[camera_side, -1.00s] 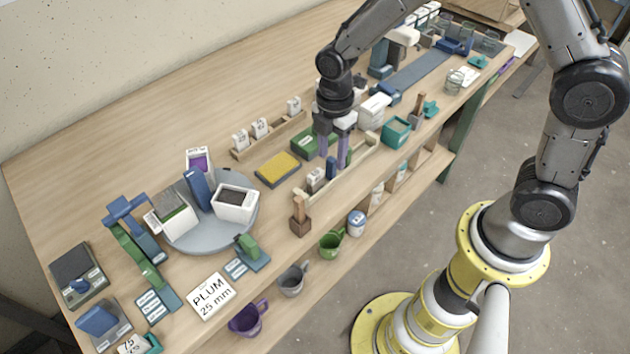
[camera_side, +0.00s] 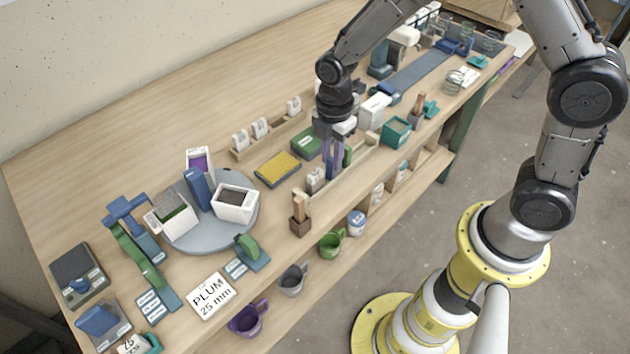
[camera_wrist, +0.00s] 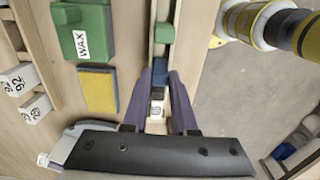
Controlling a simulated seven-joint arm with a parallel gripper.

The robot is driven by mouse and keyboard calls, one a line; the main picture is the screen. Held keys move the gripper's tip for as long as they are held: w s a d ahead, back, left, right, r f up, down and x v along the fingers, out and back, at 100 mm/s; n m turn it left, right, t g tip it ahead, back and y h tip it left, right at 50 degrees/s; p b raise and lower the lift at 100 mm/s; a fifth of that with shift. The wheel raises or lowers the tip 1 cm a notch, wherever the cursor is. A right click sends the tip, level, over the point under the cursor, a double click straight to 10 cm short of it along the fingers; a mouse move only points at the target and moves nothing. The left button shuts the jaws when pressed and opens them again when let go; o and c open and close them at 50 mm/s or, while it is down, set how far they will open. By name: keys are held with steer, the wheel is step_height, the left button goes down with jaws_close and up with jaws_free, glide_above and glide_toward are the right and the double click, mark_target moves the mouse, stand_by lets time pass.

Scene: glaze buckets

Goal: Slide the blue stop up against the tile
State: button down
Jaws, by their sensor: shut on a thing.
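The blue stop (camera_wrist: 160,72) sits in a narrow wooden rail (camera_wrist: 151,22) between the tips of my gripper (camera_wrist: 160,78). The two purple fingers are shut on it from either side. In the side view my gripper (camera_side: 333,163) hides most of the stop. The white tile (camera_wrist: 157,111) with dark marks stands in the same rail, just on the near side of the stop in the wrist view. In the side view the tile (camera_side: 316,179) is left of the fingers. I cannot tell whether stop and tile touch.
A green stop (camera_wrist: 165,33) stands farther along the rail. A green WAX box (camera_wrist: 85,35) and a yellow sponge (camera_wrist: 98,90) lie beside the rail. A wooden block with an upright handle (camera_side: 300,222) stands near the rail's left end.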

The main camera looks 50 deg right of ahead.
mark_target(318, 171)
steer(key=shift+a, duration=2.15)
steer(key=c, duration=0.8)
jaws_free()
steer(key=shift+r, duration=3.55)
steer(key=shift+d, duration=0.1)
